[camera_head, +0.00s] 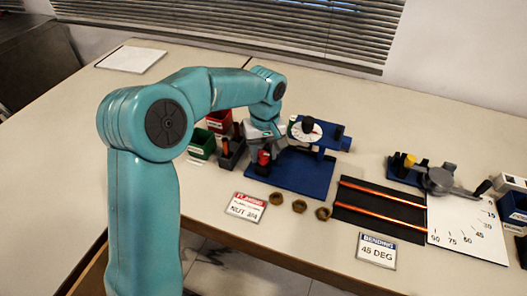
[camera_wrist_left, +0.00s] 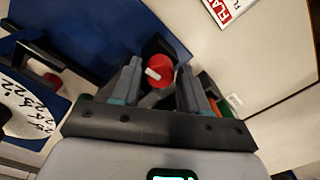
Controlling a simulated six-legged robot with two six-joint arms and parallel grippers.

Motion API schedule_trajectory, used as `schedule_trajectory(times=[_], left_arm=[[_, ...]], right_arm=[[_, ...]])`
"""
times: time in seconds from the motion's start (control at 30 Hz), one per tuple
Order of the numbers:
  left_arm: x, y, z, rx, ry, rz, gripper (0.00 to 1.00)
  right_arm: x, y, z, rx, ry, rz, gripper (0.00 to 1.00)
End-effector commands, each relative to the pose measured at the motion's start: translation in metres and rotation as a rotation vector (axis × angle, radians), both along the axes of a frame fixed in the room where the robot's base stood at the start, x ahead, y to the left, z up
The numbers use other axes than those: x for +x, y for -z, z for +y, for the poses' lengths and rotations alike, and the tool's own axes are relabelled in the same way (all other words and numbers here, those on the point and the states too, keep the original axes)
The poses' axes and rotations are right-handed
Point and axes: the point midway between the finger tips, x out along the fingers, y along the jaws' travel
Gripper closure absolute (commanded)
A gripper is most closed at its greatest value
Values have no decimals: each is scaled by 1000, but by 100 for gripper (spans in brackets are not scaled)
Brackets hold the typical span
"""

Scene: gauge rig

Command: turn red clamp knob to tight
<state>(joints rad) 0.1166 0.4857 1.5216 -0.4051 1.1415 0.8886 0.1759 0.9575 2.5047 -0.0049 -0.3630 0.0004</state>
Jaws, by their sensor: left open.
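The red clamp knob (camera_head: 264,157) stands at the left edge of the blue gauge rig (camera_head: 310,176) in the head view. In the left wrist view the red knob (camera_wrist_left: 166,72), with a white mark on it, shows between the two fingers. My left gripper (camera_head: 264,138) is over the knob in the head view. In the left wrist view the gripper (camera_wrist_left: 158,76) is open, with a finger on each side of the knob. Whether the fingers touch it I cannot tell. My right gripper is in neither view.
A white dial (camera_head: 306,131) with a black knob stands on the rig. Green (camera_head: 202,143) and red (camera_head: 219,121) bins stand left of it. A flaring card (camera_head: 246,206), several brass nuts and a black mat (camera_head: 378,216) with copper tubes lie in front and right.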

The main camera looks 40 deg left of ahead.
Motion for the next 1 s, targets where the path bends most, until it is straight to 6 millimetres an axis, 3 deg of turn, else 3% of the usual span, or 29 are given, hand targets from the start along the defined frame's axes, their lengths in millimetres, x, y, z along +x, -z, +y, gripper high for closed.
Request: schedule_trajectory(times=[0.13,0.17,0.27,0.3,0.6,0.87,0.9,1.0], left_arm=[[0,0,0,0,0,0,56],[0,0,0,0,0,0,63],[0,0,0,0,0,0,95],[0,0,0,0,0,0,97],[0,-1,0,0,131,0,97],[0,0,0,0,140,1,97],[0,0,0,0,140,0,56],[0,0,0,0,139,0,56]], right_arm=[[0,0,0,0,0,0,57],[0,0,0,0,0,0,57],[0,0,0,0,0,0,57],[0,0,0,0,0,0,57],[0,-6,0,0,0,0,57],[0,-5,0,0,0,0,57],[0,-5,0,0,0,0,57],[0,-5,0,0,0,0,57]])
